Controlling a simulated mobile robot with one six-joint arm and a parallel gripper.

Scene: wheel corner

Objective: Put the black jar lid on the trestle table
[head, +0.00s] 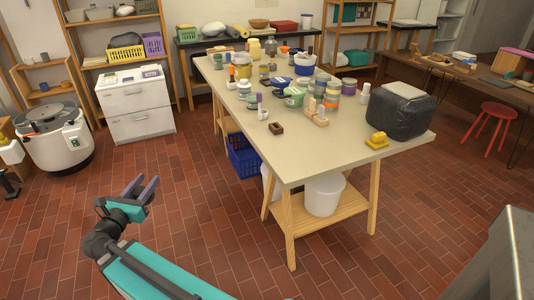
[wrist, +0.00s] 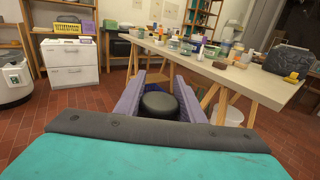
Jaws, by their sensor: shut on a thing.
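The black jar lid (wrist: 160,104) is a dark round disc held between the two purple fingers of my gripper (wrist: 160,98) in the wrist view. In the head view my gripper (head: 143,190) is above the brick floor, to the left of the trestle table and apart from it. I cannot make out the lid in that view. The trestle table (head: 322,151) has a pale top and wooden legs. Its front left part is bare. It also shows in the wrist view (wrist: 264,86), ahead and to the right of my gripper.
Several jars and bottles crowd the table's middle and back. A small brown block (head: 276,128), a yellow object (head: 377,140) and a black-wrapped bundle (head: 399,110) stand nearer the front. A blue crate (head: 244,158) and a white bucket (head: 323,194) are below. Open floor lies before the white drawer cabinet (head: 136,104).

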